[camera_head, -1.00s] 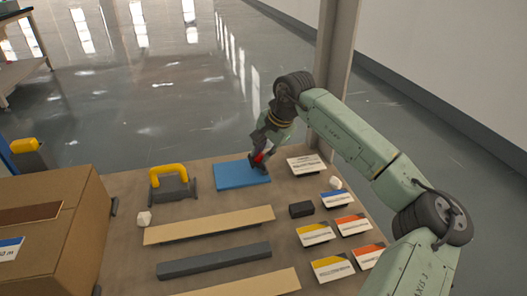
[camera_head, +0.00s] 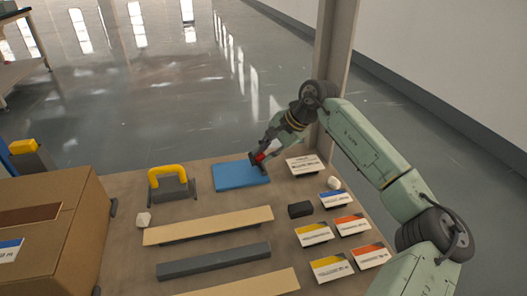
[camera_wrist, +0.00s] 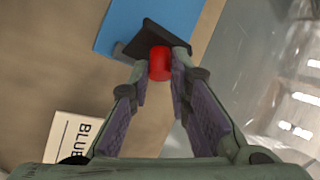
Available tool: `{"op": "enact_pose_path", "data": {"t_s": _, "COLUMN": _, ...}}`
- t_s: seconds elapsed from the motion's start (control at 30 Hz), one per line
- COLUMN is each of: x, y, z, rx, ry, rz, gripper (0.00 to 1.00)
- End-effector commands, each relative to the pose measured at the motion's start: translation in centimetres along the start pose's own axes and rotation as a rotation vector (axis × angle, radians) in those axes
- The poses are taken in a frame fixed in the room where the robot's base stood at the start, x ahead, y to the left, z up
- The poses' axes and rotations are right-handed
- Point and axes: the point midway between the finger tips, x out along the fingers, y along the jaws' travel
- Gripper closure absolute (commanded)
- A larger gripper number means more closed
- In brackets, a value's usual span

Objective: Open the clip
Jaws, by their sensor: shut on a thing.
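The clip is a small dark grey piece (camera_wrist: 156,38) with a red knob or handle (camera_wrist: 160,63), at the edge of a blue panel (camera_wrist: 130,18). In the head view the red part (camera_head: 261,156) shows at the right side of the blue panel (camera_head: 236,175). My gripper (camera_wrist: 160,72) is shut on the red handle, one finger on each side. In the head view my gripper (camera_head: 259,158) leans down from the upper right. How far the clip stands open I cannot tell; the fingers hide part of it.
A grey block with a yellow handle (camera_head: 168,171) stands left of the panel. A white label card (camera_head: 305,164) is right of my gripper, with several coloured cards nearer. Long bars (camera_head: 213,262) lie in front. A cardboard box (camera_head: 60,225) fills the left.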

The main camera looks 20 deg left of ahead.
Motion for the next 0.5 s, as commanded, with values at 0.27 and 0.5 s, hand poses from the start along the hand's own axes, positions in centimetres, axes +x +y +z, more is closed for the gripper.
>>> {"op": "enact_pose_path", "data": {"t_s": 0.27, "x": 0.1, "y": 0.7, "z": -1.0, "rx": 0.073, "ry": -0.166, "rz": -0.115, "gripper": 1.0}}
{"op": "enact_pose_path", "data": {"t_s": 0.5, "x": 0.2, "y": 1.0, "z": -1.5, "rx": 0.113, "ry": -0.267, "rz": -0.185, "gripper": 1.0}}
